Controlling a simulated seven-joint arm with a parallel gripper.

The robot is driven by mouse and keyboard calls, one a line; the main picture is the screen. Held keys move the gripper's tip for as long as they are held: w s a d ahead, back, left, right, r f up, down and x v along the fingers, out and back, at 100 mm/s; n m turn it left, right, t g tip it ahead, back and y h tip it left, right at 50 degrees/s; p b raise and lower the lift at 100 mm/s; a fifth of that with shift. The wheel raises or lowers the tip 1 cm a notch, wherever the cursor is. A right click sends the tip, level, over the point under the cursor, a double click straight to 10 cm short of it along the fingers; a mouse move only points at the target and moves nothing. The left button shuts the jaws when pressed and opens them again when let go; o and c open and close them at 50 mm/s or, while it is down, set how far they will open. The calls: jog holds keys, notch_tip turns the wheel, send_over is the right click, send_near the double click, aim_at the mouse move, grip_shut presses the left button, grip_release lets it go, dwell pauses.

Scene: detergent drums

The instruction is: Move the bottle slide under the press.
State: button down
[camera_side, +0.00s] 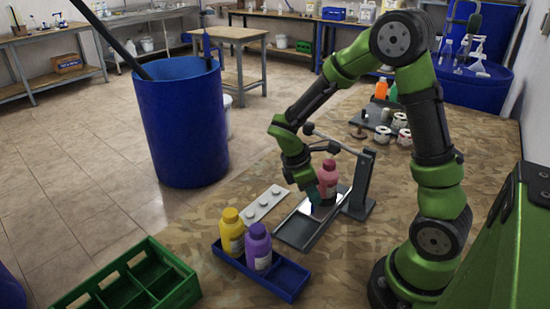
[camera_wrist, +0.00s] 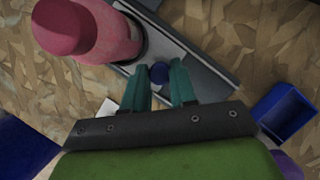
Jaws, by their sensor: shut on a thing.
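A pink-red bottle (camera_side: 328,172) stands upright on the slide in the grey track (camera_side: 296,231) of the press. The press (camera_side: 361,183) has a dark post at the right and a lever reaching left above the bottle. In the wrist view, the bottle (camera_wrist: 75,30) is at the upper left. My gripper (camera_side: 314,197) points down in front of the bottle. Its teal fingers (camera_wrist: 167,80) are closed around a round dark blue knob (camera_wrist: 159,72) on the slide. My fingers partly hide the knob, and the slide's exact position under the press head is hard to tell.
A blue tray (camera_side: 286,281) holds a yellow bottle (camera_side: 232,232) and a purple bottle (camera_side: 258,247). A white strip with round caps (camera_side: 265,204) lies behind it. A green crate (camera_side: 128,284) is at the front left. Cans (camera_side: 400,121) stand farther back on the table.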

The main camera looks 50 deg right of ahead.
aim_at(322, 189)
jog(key=shift+d, duration=2.15)
jog(key=c, duration=0.9)
grip_release()
jog(key=shift+w+a+r, duration=0.1)
jog(key=shift+r, duration=0.05)
jog(key=v, duration=1.6)
jog(key=shift+r, duration=0.3)
